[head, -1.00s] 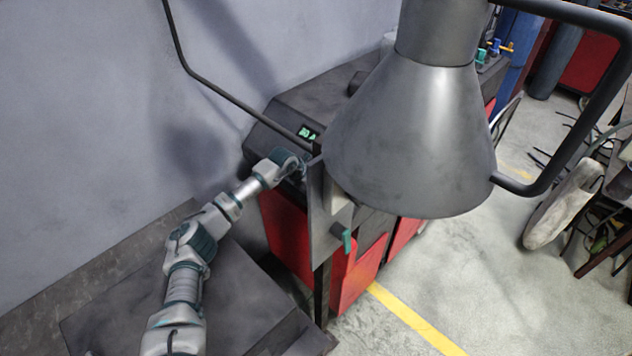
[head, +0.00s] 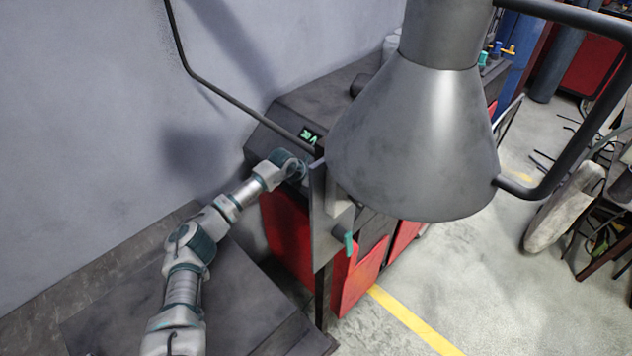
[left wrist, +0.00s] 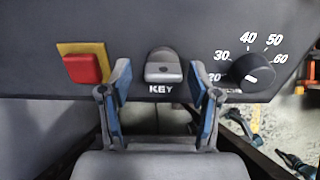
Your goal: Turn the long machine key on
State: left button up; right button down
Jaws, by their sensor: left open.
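The machine key (left wrist: 163,66) is a grey, rounded metal piece above the label "KEY" on the dark machine panel, in the middle of the left wrist view. My left gripper (left wrist: 156,85) is open, with its blue-padded fingers on either side of the key and visible gaps to both. I cannot tell how far its tips are from the panel. In the head view my left arm reaches to the machine (head: 290,225), but the gripper and the key are hidden there behind a plate. My right gripper is not in view.
A red square button (left wrist: 84,68) on a yellow plate is left of the key, and a black numbered dial (left wrist: 252,73) is right of it. A large grey cone hood (head: 415,140) hangs over the machine.

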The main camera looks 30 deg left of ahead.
pick_arm(q)
jog(key=v, duration=1.1)
jog(key=shift+s+a+r, duration=0.2)
jog(key=shift+f, duration=0.1)
